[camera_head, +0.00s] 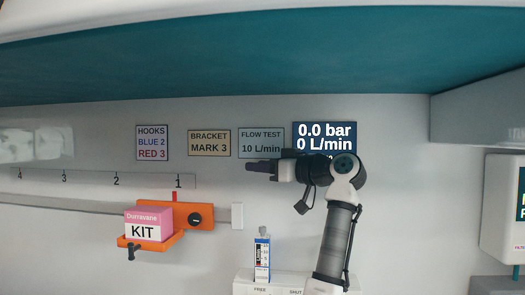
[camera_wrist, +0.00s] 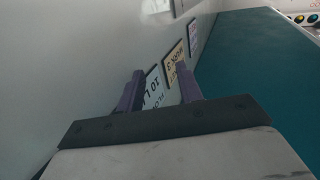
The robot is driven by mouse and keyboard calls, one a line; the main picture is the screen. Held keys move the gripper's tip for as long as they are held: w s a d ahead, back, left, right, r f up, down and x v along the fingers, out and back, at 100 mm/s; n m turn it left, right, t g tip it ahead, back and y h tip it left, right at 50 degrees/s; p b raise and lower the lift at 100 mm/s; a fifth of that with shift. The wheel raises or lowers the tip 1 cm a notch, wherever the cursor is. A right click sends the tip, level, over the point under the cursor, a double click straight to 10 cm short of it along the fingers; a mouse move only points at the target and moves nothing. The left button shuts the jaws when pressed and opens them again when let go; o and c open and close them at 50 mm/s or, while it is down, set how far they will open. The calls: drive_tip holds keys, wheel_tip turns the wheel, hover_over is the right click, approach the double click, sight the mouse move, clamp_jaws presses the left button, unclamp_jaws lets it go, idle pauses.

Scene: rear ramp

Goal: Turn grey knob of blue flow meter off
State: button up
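The blue flow meter (camera_head: 262,262) is a small upright device with a blue front and a scale. It stands on the white unit at the lower middle of the head view, with a grey knob (camera_head: 263,232) on top. My gripper (camera_head: 250,167) is raised well above and apart from it, pointing left in front of the wall signs. In the wrist view my gripper (camera_wrist: 160,92) shows two purple fingers spread apart with nothing between them. The flow meter is not in the wrist view.
A white unit (camera_head: 245,288) labelled FREE and SHUT bears the meter. An orange bracket (camera_head: 205,219) with a pink KIT box (camera_head: 150,223) is on the wall at left. A display (camera_head: 325,132) reads 0.0 bar, 0 L/min. A teal overhead panel (camera_head: 220,60) spans above.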

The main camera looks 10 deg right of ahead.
drive_tip(key=shift+r, duration=2.3)
